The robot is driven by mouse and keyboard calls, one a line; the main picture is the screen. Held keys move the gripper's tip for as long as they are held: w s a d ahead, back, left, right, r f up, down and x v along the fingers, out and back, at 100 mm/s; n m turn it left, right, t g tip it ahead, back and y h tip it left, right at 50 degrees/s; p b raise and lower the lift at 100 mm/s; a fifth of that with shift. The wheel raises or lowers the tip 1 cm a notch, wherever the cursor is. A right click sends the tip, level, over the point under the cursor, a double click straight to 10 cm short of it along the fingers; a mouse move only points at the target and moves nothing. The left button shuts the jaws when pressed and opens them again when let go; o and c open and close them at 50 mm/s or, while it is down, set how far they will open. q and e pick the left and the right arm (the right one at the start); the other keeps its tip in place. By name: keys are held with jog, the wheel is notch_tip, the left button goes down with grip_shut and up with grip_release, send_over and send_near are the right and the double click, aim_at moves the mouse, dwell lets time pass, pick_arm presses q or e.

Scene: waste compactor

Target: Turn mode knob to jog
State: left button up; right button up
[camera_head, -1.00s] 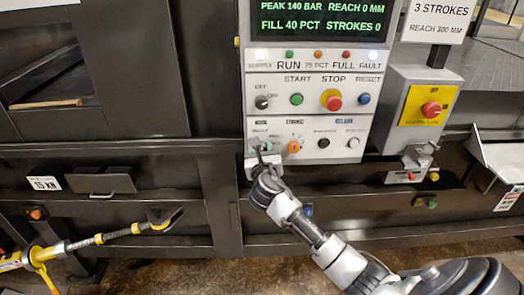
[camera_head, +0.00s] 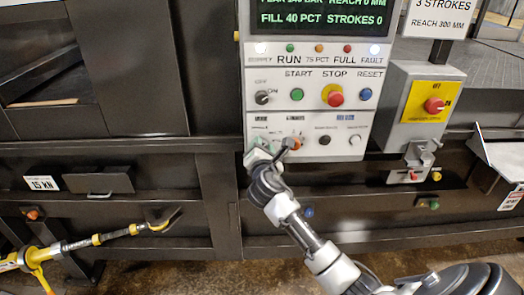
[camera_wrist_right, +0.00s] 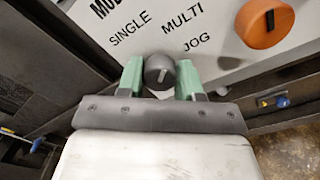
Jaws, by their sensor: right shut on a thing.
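The mode knob (camera_wrist_right: 160,71) is a small black dial with a short pale mark, in the right wrist view. The labels SINGLE, MULTI and JOG (camera_wrist_right: 197,44) run above and to the right of it. The mark slants slightly up and right; I cannot tell exactly which label it meets. My right gripper (camera_wrist_right: 160,78) has its green fingers on both sides of the knob, shut on it. In the head view the right gripper (camera_head: 260,150) is at the lower left of the control panel (camera_head: 310,115) and hides the knob. My left gripper is not in view.
An orange knob (camera_wrist_right: 265,22) sits close to the right of the mode knob. A red stop button (camera_head: 333,96), a green start button (camera_head: 297,95) and a blue reset button (camera_head: 365,95) are above. A red switch on a yellow plate (camera_head: 434,105) is at right.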

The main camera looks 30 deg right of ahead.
jog(key=shift+f+m+b, duration=0.1)
jog(key=shift+m+b, duration=1.5)
jog(key=shift+m, duration=2.6)
jog(key=o, duration=0.9)
jog(key=shift+b+v, duration=1.45)
jog(key=shift+v, duration=3.95)
jog(key=shift+f, duration=0.1)
